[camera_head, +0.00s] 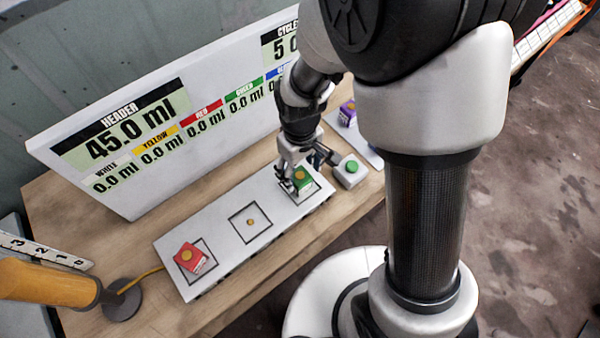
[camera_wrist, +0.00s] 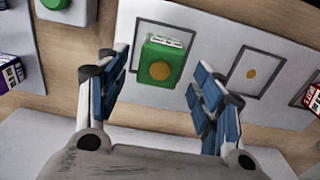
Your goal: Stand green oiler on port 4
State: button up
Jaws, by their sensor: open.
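The green oiler (camera_head: 303,180) is a green box with a yellow round top, standing on the right-hand outlined square of the white port board (camera_head: 222,250). The middle square (camera_head: 250,222) is empty with a brass dot. The left square holds a red oiler (camera_head: 190,259), turned askew. I can read no port numbers.
A box with a green button (camera_head: 350,170) stands close to the right of my gripper. A purple oiler (camera_head: 347,113) stands on a white plate behind it. The display panel (camera_head: 130,150) rises behind the board. A yellow-handled tool (camera_head: 45,281) is at the left.

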notch_tip(320, 180, up, 7)
jog(key=p, duration=0.1)
jog(key=shift+p, duration=0.4)
notch_tip(320, 180, up, 6)
jog(key=m+t, duration=0.1)
send_over(300, 175)
jog(key=s+d, duration=0.1)
jog(key=d, duration=0.2)
jog(key=s+d+r+m+t, duration=0.3)
jog(key=s+d+r+m, duration=0.2)
jog(key=s+d+r, duration=0.3)
jog(key=s+r, duration=0.4)
jog(key=shift+s+r+m+t, duration=0.3)
jog(key=shift+s+r+m, duration=0.05)
jog(key=shift+r+m, duration=0.05)
jog(key=shift+a, duration=0.1)
